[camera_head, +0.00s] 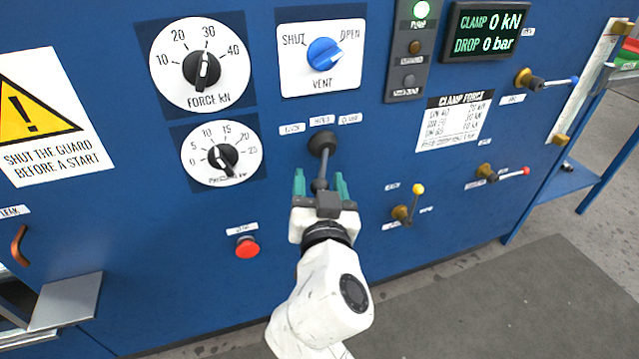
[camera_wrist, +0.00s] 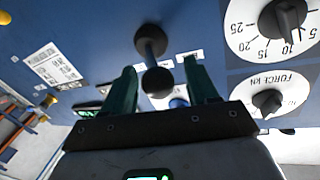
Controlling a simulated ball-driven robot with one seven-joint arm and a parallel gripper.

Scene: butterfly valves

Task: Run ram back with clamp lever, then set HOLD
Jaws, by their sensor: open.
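The clamp lever (camera_head: 322,145) is a black lever on the blue panel, under three small white labels. The middle label (camera_head: 322,121) seems to read HOLD; the outer two are too small to read surely. The lever's rod points out and down from its dark base, close to the middle label. My gripper (camera_head: 319,177) is open, its teal fingers on either side of the lever's end. In the wrist view the round black knob (camera_wrist: 157,81) sits between the open fingers (camera_wrist: 160,68), with gaps showing on both sides.
The display (camera_head: 487,32) reads CLAMP 0 kN and DROP 0 bar. Two dials (camera_head: 202,68) and a blue VENT knob (camera_head: 324,54) are above. A red button (camera_head: 247,247) is lower left; a yellow-knobbed valve (camera_head: 406,211) is right.

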